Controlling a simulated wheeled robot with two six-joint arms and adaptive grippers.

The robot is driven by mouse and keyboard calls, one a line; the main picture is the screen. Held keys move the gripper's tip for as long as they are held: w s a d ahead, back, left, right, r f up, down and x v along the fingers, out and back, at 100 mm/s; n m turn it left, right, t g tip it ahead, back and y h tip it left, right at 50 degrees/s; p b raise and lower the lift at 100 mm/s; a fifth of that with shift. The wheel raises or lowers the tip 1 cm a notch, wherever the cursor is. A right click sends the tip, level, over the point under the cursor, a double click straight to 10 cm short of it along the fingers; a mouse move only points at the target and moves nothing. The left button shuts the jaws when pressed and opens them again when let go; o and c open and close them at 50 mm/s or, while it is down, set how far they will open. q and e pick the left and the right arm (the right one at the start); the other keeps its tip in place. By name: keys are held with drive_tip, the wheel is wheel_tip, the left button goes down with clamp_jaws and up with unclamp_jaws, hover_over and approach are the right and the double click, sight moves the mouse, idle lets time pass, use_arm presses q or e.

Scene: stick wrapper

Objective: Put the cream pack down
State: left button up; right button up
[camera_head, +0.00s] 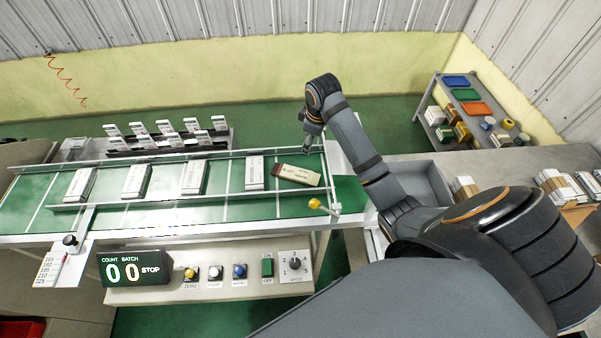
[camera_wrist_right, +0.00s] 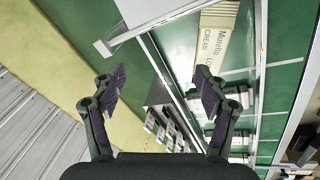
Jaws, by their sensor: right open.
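The cream pack (camera_head: 303,176) lies on the green conveyor belt (camera_head: 230,206) near its right end, tilted at an angle and with a brown end. My right gripper (camera_head: 307,146) is above the far rail of the belt, a little beyond the pack. In the right wrist view my right gripper (camera_wrist_right: 160,84) is open with nothing between its fingers, and the pack is apart from them. My left gripper is in neither view.
Several white packs (camera_head: 193,177) lie in a row on the belt to the left. A rack of upright packs (camera_head: 165,140) stands behind it. A yellow-knobbed lever (camera_head: 315,203) is at the near right edge. A grey bin (camera_head: 425,180) sits to the right, partly behind my arm.

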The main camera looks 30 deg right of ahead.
drive_tip(key=g+y, duration=0.2)
approach(296, 173)
wheel_tip(296, 173, down, 3)
drive_tip(key=shift+w+a+f+n+p, duration=0.15)
drive_tip(key=shift+n+p, duration=0.25)
drive_tip(key=shift+p, duration=0.35)
drive_tip(key=shift+f+p, duration=0.15)
drive_tip(key=shift+p, duration=0.15)
drive_tip(key=f, duration=0.1)
drive_tip(key=f+p, duration=0.2)
drive_tip(key=f, duration=0.1)
drive_tip(key=shift+w+a, duration=0.25)
drive_tip(key=shift+a, duration=0.05)
drive_tip(key=shift+w+f, duration=0.1)
drive_tip(key=shift+f, duration=0.3)
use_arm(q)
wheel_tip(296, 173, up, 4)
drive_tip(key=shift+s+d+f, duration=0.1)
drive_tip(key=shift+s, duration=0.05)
use_arm(e)
drive_tip(key=c, duration=1)
use_arm(q)
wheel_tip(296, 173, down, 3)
drive_tip(key=b, duration=0.3)
use_arm(e)
wheel_tip(296, 173, up, 10)
